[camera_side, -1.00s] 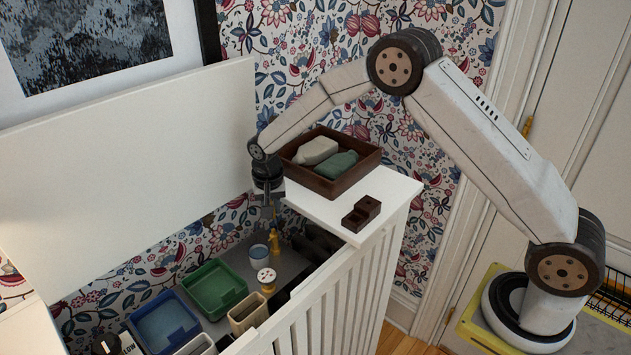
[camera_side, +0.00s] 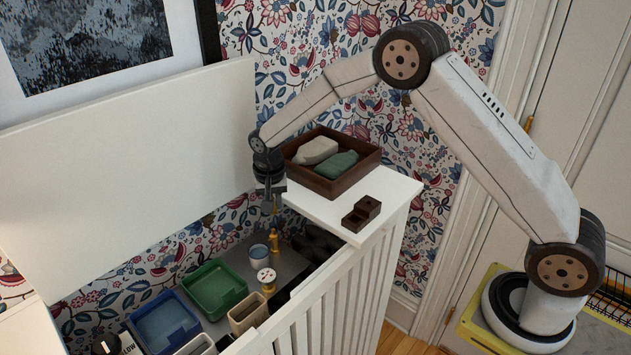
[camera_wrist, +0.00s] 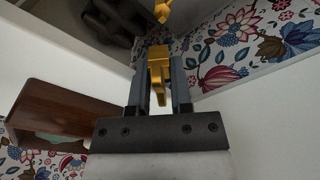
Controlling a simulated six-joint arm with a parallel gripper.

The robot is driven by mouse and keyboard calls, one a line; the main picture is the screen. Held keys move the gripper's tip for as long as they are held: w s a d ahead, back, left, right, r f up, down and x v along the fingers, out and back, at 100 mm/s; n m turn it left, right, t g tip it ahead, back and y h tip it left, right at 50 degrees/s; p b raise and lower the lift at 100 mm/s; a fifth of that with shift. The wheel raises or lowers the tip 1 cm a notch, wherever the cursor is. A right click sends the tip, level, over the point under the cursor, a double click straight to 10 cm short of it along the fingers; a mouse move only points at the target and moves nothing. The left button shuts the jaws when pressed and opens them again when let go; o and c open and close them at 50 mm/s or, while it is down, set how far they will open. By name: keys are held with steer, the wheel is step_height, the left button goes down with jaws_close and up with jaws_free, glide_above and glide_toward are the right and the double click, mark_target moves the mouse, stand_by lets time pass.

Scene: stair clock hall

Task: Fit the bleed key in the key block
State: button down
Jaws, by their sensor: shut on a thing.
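My gripper (camera_wrist: 158,95) is shut on the brass-coloured bleed key (camera_wrist: 158,72), which sits between the two fingers in the wrist view. In the side view my gripper (camera_side: 271,192) points down beside the left edge of the white top, with the key (camera_side: 275,209) hanging below it. The key is above a brass fitting (camera_side: 275,243) in the open cabinet, which also shows beyond the key in the wrist view (camera_wrist: 162,10). A dark brown stepped block (camera_side: 361,214), apparently the key block, stands on the white top, right of my gripper.
A brown wooden tray (camera_side: 345,187) holding a pale and a green piece stands on the white top (camera_side: 318,207), close to my wrist. Below, the cabinet holds green (camera_side: 214,290) and blue (camera_side: 163,324) trays, a blue cup (camera_side: 259,257) and a white-topped knob (camera_side: 266,277).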

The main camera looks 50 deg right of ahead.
steer(key=s+d+r+m, duration=0.1)
steer(key=s+r+m, duration=0.1)
steer(key=s, duration=0.1)
steer(key=s+d+r+m, duration=0.1)
steer(key=s+d+r, duration=0.1)
steer(key=s+d+r+m, duration=0.2)
steer(key=s, duration=0.1)
steer(key=shift+s+d+r+m+g, duration=0.1)
steer(key=shift+s+d+m+g, duration=0.05)
steer(key=shift+s+m+g, duration=0.2)
steer(key=s+d+r+m, duration=0.3)
steer(key=s+m, duration=0.1)
steer(key=s, duration=0.5)
steer(key=shift+m+h, duration=0.3)
steer(key=shift+m, duration=0.05)
steer(key=shift+f+g, duration=0.15)
steer(key=shift+g, duration=0.1)
steer(key=shift+f, duration=2.4)
steer(key=shift+f, duration=0.8)
steer(key=shift+r, duration=0.3)
steer(key=shift+r, duration=0.35)
steer(key=shift+r, duration=0.1)
